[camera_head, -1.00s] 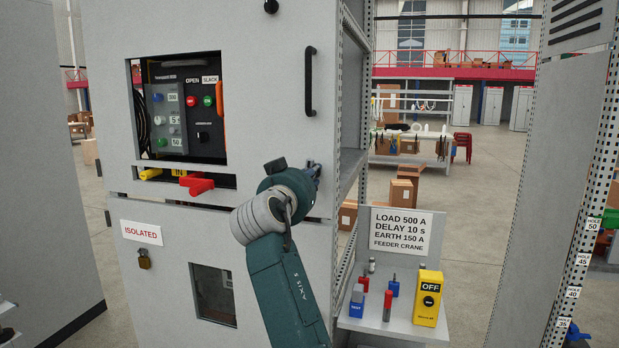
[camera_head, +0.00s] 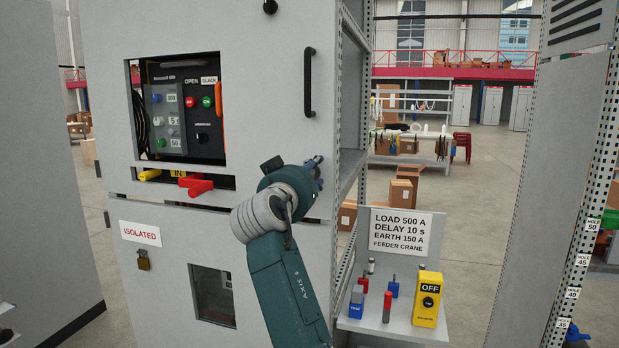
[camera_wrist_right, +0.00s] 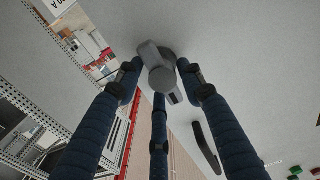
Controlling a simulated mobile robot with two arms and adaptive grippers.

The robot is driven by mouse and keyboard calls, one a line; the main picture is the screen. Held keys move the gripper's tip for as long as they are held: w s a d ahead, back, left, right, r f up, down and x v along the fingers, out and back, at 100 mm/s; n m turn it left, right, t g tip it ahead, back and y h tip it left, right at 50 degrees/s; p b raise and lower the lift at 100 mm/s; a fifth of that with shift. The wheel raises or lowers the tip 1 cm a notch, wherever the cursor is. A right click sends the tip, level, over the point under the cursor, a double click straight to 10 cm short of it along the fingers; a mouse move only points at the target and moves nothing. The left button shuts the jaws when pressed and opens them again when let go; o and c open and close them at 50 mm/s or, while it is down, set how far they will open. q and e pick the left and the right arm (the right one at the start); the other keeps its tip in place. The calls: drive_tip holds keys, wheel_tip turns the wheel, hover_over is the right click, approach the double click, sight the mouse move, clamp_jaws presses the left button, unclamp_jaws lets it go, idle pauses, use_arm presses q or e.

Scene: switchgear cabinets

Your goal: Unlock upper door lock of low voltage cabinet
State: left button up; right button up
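The low voltage cabinet (camera_head: 230,28) stands ahead with its upper door facing me. In the right wrist view a grey lock knob (camera_wrist_right: 158,72) with a short lever sits on the flat door face. The dark blue fingers of my right gripper (camera_wrist_right: 158,78) stand spread around the knob, close to its sides; firm contact is not clear. In the head view my right gripper (camera_head: 314,170) is at the door's lower right edge and hides this lock. Another black knob (camera_head: 270,6) is at the door's top. My left gripper is out of view.
A black door handle (camera_head: 309,82) is above the gripper. A red lever (camera_head: 196,185) and yellow lever (camera_head: 149,174) stick out at left. A padlock (camera_head: 143,260) hangs below. A side shelf (camera_head: 400,326) holds a yellow OFF box (camera_head: 427,299) and small items.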

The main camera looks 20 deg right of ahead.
sight(315, 130)
drive_tip(key=shift+w+f, duration=0.15)
drive_tip(key=shift+f, duration=0.15)
wheel_tip(315, 130, up, 10)
idle(0.4)
drive_tip(key=shift+f, duration=0.1)
idle(0.3)
